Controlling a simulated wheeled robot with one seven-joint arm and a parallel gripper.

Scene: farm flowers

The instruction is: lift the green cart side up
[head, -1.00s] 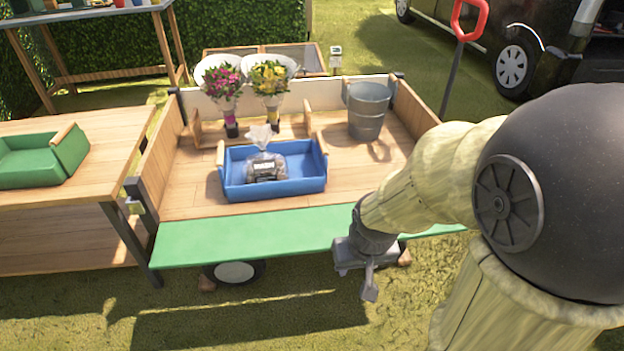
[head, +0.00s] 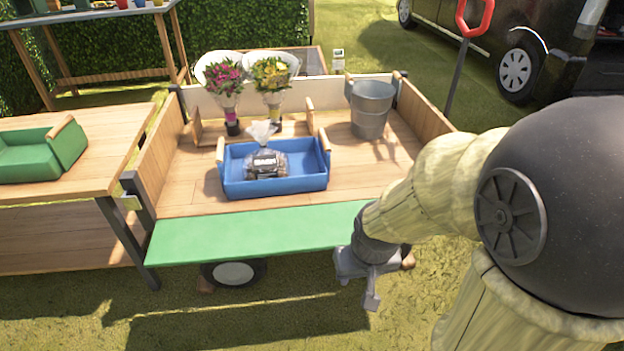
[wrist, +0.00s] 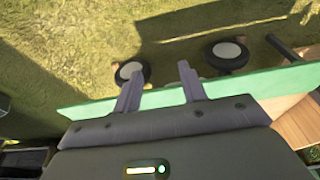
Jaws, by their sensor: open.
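The green cart side (head: 255,232) hangs folded down and outward along the front of the wooden cart, tilted, in the head view. It also shows in the wrist view as a green strip (wrist: 270,85) running behind my fingers. My gripper (head: 368,285) is at the right part of the panel's front edge in the head view. In the wrist view my gripper (wrist: 160,82) is open, its two fingers apart with nothing between them. The fingertips overlap the panel's edge in the picture; I cannot tell whether they touch it.
On the cart bed are a blue tray (head: 275,187) with a bag (head: 265,163) in it, a metal bucket (head: 371,108) and two bouquets (head: 271,78). A wooden table (head: 80,185) with a green tray (head: 40,150) stands left. Wheels (wrist: 229,55) show below the cart. Grass lies open in front.

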